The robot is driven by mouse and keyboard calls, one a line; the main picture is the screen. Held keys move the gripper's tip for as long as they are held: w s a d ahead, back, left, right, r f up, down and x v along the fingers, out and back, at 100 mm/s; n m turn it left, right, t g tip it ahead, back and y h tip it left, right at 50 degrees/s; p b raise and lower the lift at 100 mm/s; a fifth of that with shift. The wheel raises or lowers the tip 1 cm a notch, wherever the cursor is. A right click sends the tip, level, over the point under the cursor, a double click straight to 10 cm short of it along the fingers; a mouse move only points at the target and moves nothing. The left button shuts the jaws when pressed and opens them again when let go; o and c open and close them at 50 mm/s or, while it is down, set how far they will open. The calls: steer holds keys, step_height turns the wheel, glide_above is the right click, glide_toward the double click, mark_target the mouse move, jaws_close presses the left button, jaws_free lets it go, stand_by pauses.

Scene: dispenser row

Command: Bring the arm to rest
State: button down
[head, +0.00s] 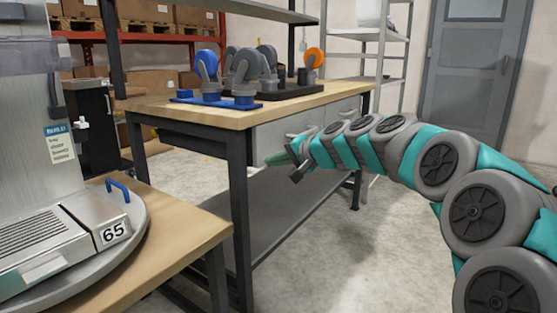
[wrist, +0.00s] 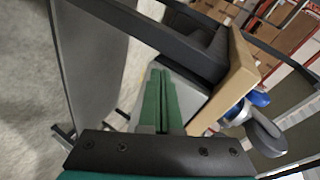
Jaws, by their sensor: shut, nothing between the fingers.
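My gripper (head: 284,162) is at the end of my teal and grey arm, which reaches in from the right in the head view. It is in the air at the near right side of the wooden-topped workbench (head: 190,113), below the level of its top. In the wrist view, the two green fingers of my gripper (wrist: 159,75) lie side by side, shut and empty. The bench's top edge (wrist: 238,75) shows tilted to the right of the fingers there.
Blue, grey and orange dispenser-like parts (head: 240,75) stand on the workbench. A machine labelled 65 (head: 60,235) sits on a round plate on the near-left table (head: 180,235). Shelving (head: 365,35) and a grey door (head: 470,75) are behind. Bare floor (head: 390,230) lies below my arm.

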steer(key=s+f+n+g+h+p, duration=0.1)
steer(key=s+f+n+g, duration=0.2)
steer(key=s, duration=0.7)
steer(key=s+f+n+g+h+p, duration=0.1)
steer(key=s+f+g+h, duration=0.1)
steer(key=s+f, duration=0.65)
steer(key=s+d+f+g+h, duration=0.2)
steer(key=s+d, duration=0.3)
steer(key=s, duration=0.5)
steer(key=s+d+f+g+h+p, duration=0.1)
steer(key=s+d, duration=0.4)
steer(key=s, duration=0.6)
steer(key=s+d+f+n+g+h+p, duration=0.1)
steer(key=s+d+f+g+h, duration=0.2)
steer(key=s, duration=0.8)
step_height(320, 180, down, 3)
steer(key=d, duration=0.2)
steer(key=shift+d+r, duration=0.15)
steer(key=shift+d, duration=0.25)
